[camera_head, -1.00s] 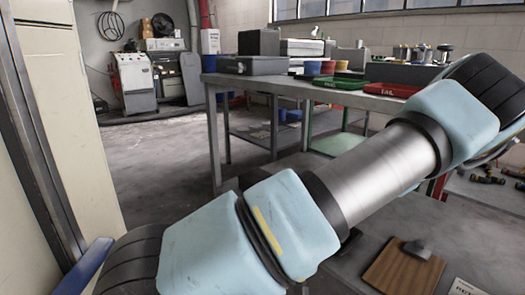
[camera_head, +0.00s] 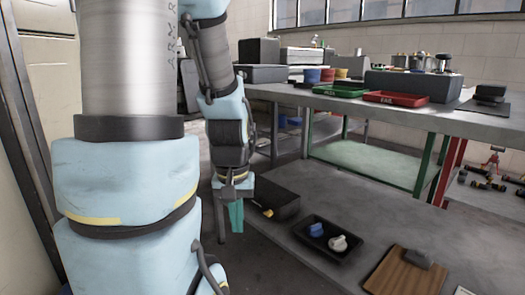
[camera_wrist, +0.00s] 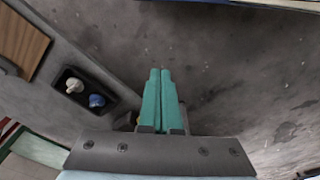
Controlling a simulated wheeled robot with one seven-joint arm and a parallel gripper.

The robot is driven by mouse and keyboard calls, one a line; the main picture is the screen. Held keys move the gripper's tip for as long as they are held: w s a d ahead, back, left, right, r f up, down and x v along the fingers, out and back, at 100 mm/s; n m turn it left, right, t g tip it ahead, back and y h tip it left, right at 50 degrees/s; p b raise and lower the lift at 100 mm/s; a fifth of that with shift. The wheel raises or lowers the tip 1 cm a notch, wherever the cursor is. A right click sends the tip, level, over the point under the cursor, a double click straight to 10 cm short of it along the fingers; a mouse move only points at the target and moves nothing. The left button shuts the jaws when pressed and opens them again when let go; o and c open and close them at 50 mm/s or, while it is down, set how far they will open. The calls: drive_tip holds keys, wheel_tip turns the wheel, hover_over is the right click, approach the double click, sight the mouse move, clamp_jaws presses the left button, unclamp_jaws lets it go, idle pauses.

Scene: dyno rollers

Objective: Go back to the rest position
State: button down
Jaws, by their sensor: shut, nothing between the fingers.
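My gripper (camera_head: 236,216) hangs at the end of my pale blue arm in the head view, fingers pointing down, beside the left edge of the near grey bench. In the wrist view my gripper (camera_wrist: 160,72) shows its two teal fingers side by side, closed together with nothing between them. The floor (camera_wrist: 245,75) lies below and ahead of the fingertips. My arm covers the left part of the head view and hides part of the room behind it.
The near bench (camera_head: 335,276) holds a black tray (camera_head: 318,247) with a blue piece (camera_head: 316,229) and a white piece (camera_head: 338,243), a dark box (camera_head: 277,197) and a wooden clipboard (camera_head: 394,276). A far table carries a green tray (camera_head: 340,91) and a red tray (camera_head: 395,98).

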wheel_tip(320, 180, up, 37)
drive_tip(key=a+p, duration=0.1)
drive_tip(key=p, duration=3.4)
drive_tip(key=shift+w+r+t+p, duration=0.2)
drive_tip(key=shift+t+p, duration=0.1)
drive_tip(key=shift+p, duration=0.1)
